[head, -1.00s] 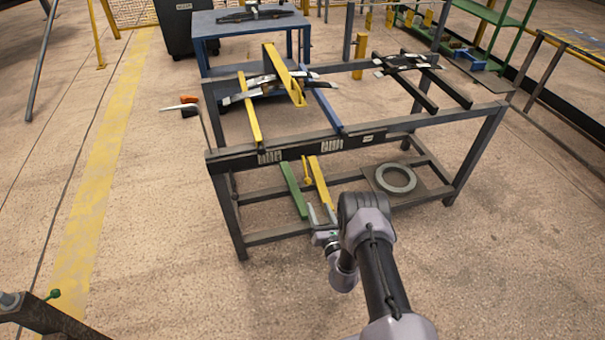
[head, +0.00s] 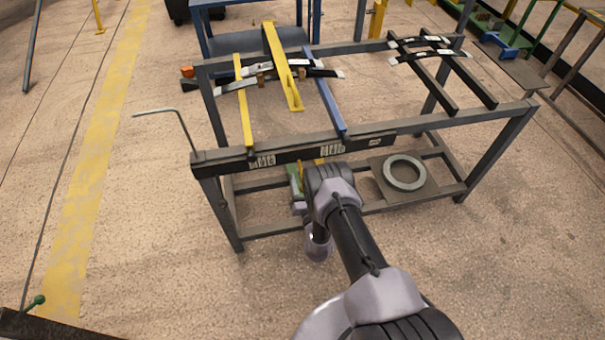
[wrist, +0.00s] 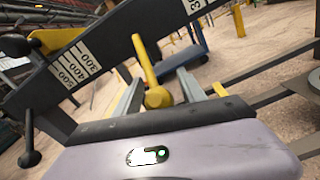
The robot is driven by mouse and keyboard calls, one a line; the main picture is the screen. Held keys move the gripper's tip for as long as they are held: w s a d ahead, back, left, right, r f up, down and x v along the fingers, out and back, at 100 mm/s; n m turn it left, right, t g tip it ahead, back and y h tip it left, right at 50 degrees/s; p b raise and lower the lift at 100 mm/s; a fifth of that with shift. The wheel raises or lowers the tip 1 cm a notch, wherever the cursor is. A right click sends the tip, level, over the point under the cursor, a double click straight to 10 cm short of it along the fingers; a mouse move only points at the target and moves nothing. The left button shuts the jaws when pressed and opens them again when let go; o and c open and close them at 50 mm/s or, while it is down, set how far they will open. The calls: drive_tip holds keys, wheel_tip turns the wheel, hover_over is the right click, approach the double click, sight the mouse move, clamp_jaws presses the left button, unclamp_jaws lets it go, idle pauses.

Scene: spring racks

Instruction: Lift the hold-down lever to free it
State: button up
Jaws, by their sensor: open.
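A long yellow bar (head: 276,50), which looks like the hold-down lever, slopes across the dark leaf springs (head: 245,81) on the left of the rack. Its near end hangs over the rack's open middle. My gripper (head: 299,203) is low at the rack's front, below the front rail and partly hidden by my arm. In the wrist view my gripper (wrist: 156,82) is open, with two grey fingers apart. A yellow rod with a round knob (wrist: 158,97) shows between the fingers; I cannot tell whether they touch it, or whether it belongs to the long bar.
The rack's front rail (head: 225,159) carries white scale labels and crosses above my gripper. A bent grey rod (head: 160,112) sticks out at its left corner. A grey ring (head: 404,172) lies on the lower shelf. Open floor lies to the left.

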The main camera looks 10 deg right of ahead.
drive_tip(key=shift+s, duration=0.1)
drive_tip(key=c, duration=1)
clamp_jaws()
drive_tip(key=shift+r, duration=0.1)
